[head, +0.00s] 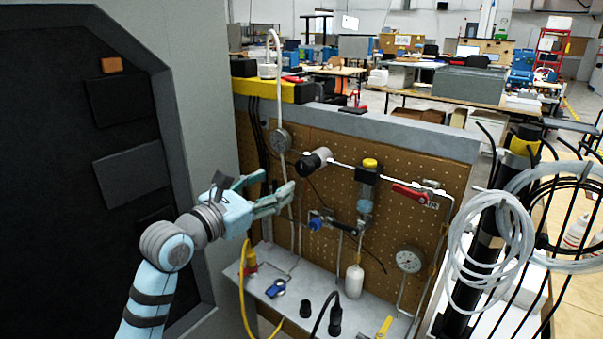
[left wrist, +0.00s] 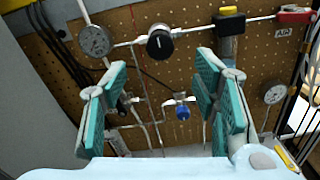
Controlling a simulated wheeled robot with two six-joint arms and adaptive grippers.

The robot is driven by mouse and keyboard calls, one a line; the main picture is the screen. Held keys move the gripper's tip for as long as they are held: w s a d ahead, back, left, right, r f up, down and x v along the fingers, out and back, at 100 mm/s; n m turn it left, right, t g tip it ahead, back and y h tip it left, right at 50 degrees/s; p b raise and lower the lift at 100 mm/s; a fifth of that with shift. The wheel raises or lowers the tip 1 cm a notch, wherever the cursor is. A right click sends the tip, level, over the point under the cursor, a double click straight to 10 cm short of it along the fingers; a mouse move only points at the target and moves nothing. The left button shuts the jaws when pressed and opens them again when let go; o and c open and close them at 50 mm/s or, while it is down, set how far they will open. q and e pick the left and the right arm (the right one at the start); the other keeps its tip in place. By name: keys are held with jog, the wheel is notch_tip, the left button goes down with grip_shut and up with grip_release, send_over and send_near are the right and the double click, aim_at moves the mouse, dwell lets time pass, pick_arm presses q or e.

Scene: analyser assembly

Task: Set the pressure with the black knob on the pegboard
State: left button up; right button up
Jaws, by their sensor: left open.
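The black knob (head: 318,158) sits on a pale pipe on the pegboard (head: 425,180), right of the upper gauge (head: 280,141). It also shows in the left wrist view (left wrist: 160,42), top centre, beyond the gap between my fingers. My left gripper (head: 277,184) is open and empty, in front of the pegboard, below and left of the knob in the head view. Its teal fingers also show in the left wrist view (left wrist: 160,90), apart from each other and from the knob. My right gripper is in neither view.
A yellow-capped filter (head: 368,175) and a red-handled valve (head: 408,194) stand right of the knob. A blue knob (head: 316,224) sits below it. A shelf (head: 290,309) holds loose parts underneath. A dark-panelled cabinet (head: 195,100) is at the left, coiled tubing (head: 480,235) at the right.

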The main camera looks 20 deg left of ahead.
aim_at(302, 168)
pick_arm(q)
jog(key=x, duration=1.1)
jog(key=shift+w+b, duration=0.15)
jog(key=shift+b, duration=0.2)
jog(key=c, duration=1.2)
jog(key=shift+o, duration=0.2)
